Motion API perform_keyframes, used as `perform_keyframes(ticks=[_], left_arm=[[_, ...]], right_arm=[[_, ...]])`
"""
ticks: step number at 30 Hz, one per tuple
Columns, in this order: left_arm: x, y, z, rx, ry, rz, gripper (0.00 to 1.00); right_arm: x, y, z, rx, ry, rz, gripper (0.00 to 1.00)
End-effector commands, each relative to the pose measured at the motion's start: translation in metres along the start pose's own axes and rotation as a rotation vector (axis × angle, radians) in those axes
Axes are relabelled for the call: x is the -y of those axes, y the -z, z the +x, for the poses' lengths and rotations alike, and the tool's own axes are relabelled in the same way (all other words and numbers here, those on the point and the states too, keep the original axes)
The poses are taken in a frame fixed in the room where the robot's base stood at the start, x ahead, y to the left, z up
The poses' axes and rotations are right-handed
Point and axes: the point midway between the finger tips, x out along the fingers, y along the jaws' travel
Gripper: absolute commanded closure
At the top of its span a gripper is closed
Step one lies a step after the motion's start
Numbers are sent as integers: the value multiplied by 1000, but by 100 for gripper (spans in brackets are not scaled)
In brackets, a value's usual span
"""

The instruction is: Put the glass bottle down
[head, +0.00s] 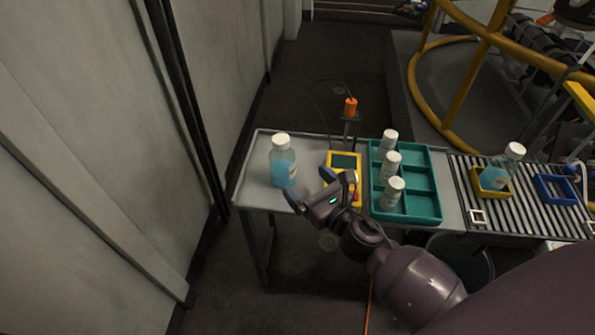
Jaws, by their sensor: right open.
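A glass bottle (283,168) with a white cap and blue liquid stands upright on the left part of the grey table (256,188). My right gripper (308,188) is open and empty just to the right of the bottle and nearer to me. A small gap seems to lie between its fingers and the bottle. A second glass bottle (496,172) with blue liquid stands tilted in a yellow holder (476,182) on the roller conveyor at the right. My left gripper is not in view.
A yellow device (345,160) with a dark screen lies behind my right gripper. A teal tray (428,214) holds several white-capped small bottles. The roller conveyor (528,208) carries a blue holder (556,186). A wall stands close at the left.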

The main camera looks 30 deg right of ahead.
Motion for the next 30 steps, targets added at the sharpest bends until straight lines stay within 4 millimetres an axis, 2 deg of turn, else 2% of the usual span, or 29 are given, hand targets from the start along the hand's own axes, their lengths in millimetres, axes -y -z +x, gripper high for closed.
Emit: perform_keyframes(ticks=[3,7,25,30], left_arm=[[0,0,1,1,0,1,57],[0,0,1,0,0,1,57],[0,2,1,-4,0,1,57],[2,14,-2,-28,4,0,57]], right_arm=[[0,1,-12,-2,1,2,6],[0,0,-18,-1,1,1,6],[0,0,-20,-1,1,4,6],[4,-6,-29,-9,22,128,6]])
